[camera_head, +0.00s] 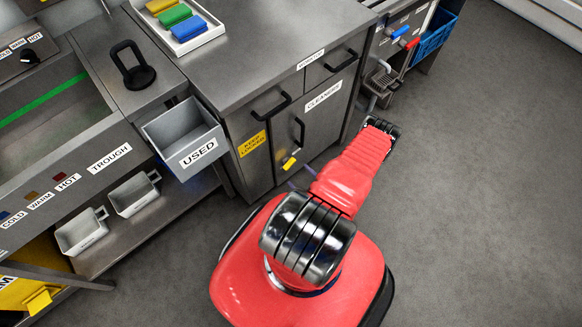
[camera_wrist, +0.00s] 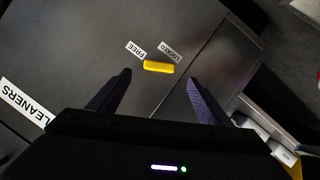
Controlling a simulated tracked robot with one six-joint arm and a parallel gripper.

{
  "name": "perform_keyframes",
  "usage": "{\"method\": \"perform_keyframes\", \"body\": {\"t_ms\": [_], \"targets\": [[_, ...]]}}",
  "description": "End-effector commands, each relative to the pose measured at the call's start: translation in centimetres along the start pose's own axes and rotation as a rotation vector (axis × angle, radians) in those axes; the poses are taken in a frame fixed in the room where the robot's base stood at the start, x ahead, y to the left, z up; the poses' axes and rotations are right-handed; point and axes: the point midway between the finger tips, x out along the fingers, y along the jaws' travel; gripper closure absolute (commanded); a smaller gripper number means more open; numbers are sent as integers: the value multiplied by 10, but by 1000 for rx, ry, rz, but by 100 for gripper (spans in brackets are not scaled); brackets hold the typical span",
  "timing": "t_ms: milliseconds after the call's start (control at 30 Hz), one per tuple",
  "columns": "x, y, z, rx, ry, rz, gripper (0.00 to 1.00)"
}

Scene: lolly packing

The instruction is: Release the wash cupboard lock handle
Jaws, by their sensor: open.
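The yellow lock handle (camera_head: 289,163) is on the front of the grey cupboard marked CLEANERS, low near the door's left edge. In the wrist view the handle (camera_wrist: 159,67) is a short yellow bar with FREE (camera_wrist: 136,50) and LOCKED (camera_wrist: 170,50) labels beside it. I cannot tell for certain which label it points to. My gripper (camera_wrist: 158,80) is open, with a dark purple finger to either side of the handle and the bar a little beyond the tips. I see no contact. In the head view the dark finger tips (camera_head: 301,178) show just in front of the handle.
A black door pull (camera_head: 299,130) is above the handle, beside a yellow KEEP LOCKED sign (camera_head: 252,143). The open USED bin (camera_head: 187,143) juts out to the left. A tray (camera_head: 192,38) of coloured blocks stands on the worktop. The floor at right is clear.

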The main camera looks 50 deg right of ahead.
Motion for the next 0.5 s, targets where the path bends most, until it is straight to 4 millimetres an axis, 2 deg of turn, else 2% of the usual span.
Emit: {"method": "perform_keyframes", "body": {"t_ms": [500], "targets": [[48, 0, -1, -3, 2, -2, 28]]}}
